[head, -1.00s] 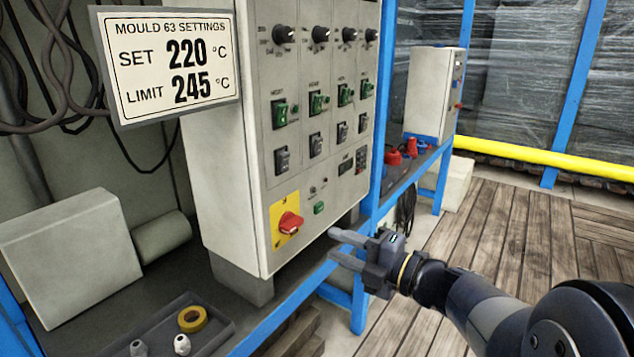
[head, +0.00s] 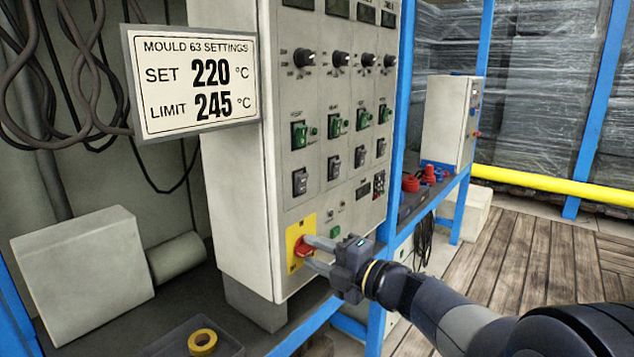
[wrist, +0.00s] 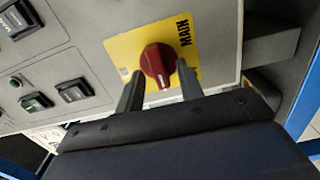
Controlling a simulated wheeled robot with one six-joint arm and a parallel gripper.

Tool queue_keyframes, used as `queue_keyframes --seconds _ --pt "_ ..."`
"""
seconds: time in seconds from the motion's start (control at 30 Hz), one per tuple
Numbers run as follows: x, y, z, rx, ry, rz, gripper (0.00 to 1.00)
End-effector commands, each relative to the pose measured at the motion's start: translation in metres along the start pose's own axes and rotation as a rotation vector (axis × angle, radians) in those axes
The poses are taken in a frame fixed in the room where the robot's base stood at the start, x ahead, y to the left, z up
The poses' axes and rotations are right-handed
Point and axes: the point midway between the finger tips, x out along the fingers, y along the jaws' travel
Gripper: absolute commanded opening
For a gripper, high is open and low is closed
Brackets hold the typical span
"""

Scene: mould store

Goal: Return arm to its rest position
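My gripper (head: 311,254) is in front of the lower part of the grey control cabinet (head: 245,190). Its two fingers are apart, with the red rotary knob (head: 301,246) just beyond the tips in the head view. In the wrist view the gripper (wrist: 160,82) points at the red knob (wrist: 158,62), which appears between the two fingers on a yellow plate (wrist: 120,52) marked MAIN. I cannot tell whether the fingers touch the knob. My arm reaches in from the lower right.
A settings sign (head: 195,85) reads SET 220 °C, LIMIT 245 °C. A tray (head: 225,345) with yellow tape (head: 202,342) lies on the bench at lower left. Blue posts (head: 403,90) and a second cabinet (head: 450,120) stand to the right. The plank floor (head: 500,262) looks clear.

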Motion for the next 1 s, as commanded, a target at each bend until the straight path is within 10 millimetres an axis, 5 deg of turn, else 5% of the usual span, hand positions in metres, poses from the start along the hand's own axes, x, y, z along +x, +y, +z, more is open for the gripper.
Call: queue_keyframes --seconds 0.27,0.93,1.0 --pt "-0.011 0.001 0.001 -0.023 -0.002 -0.001 0.35" --pt "-0.110 0.001 0.001 -0.021 -0.003 -0.001 0.35" --pt "-0.099 -0.002 -0.001 -0.023 0.005 -0.001 0.35"
